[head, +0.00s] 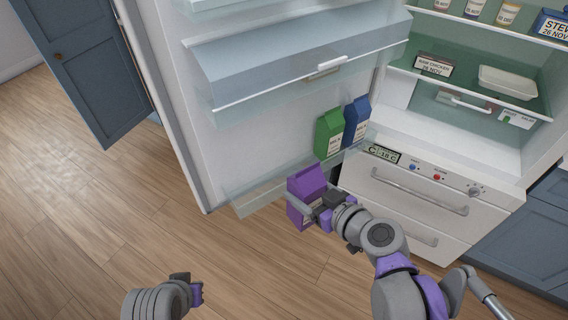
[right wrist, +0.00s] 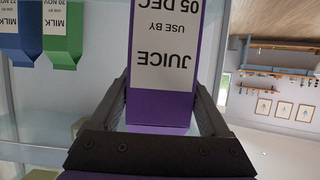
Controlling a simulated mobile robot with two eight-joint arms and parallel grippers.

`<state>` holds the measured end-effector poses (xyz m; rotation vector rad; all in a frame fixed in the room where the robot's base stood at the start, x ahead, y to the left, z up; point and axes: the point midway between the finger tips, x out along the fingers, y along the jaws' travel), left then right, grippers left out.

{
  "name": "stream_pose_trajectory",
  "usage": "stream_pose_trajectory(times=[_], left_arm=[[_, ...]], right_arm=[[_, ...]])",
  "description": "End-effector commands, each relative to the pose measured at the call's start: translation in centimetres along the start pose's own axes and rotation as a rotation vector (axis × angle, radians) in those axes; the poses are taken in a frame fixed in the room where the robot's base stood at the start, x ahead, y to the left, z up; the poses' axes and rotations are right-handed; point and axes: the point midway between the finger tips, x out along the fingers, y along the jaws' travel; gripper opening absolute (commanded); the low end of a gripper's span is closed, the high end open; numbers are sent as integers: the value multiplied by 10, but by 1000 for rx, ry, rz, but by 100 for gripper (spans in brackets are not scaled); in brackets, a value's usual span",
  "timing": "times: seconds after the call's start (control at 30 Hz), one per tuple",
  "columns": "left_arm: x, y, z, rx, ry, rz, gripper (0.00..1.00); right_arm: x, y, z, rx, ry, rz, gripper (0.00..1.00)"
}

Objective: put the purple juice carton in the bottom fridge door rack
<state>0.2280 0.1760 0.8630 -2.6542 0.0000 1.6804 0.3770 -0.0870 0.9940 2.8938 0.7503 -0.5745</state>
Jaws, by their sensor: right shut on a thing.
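The purple juice carton (head: 305,186) is held in my right gripper (head: 318,206), in front of the open fridge door's bottom rack (head: 262,190). In the right wrist view the carton (right wrist: 163,65) sits between the two fingers, its JUICE label upside down in the picture. In the head view it looks roughly upright, apart from the cartons in the rack. The bottom rack holds a green milk carton (head: 328,134) and a blue milk carton (head: 355,122) at its right end; its left part is empty. My left gripper (head: 188,284) is low over the floor; its fingers are too unclear to judge.
The open fridge door has a covered upper rack (head: 300,70) above the bottom one. The fridge interior holds a white tub (head: 508,82) and a labelled container (head: 434,66). Freezer drawers (head: 425,190) stand right of the carton. Open floor lies at left.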

Motion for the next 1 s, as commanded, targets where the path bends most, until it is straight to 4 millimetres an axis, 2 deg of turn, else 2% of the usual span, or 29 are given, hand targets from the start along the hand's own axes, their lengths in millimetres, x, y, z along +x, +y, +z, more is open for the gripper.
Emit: stream_pose_trajectory(times=[0.03, 0.4, 0.6, 0.77, 0.8, 1.0], left_arm=[[3, 0, 2, 0, -1, 0, 0], [11, 0, 7, 0, -4, 0, 0], [13, 0, 8, 0, -5, 0, 0], [14, 0, 9, 0, -5, 0, 0], [14, 0, 9, 0, -6, 0, 0], [19, 0, 12, 0, -7, 0, 0]], right_arm=[[13, -2, -5, -1, 2, -5, 0], [98, 0, -40, 0, 1, -1, 0], [138, 0, -56, 0, 1, -1, 0], [162, 0, -67, 0, 1, 1, 0], [167, 0, -67, 0, 1, 1, 0], [174, 1, -43, 1, 1, 2, 0]])
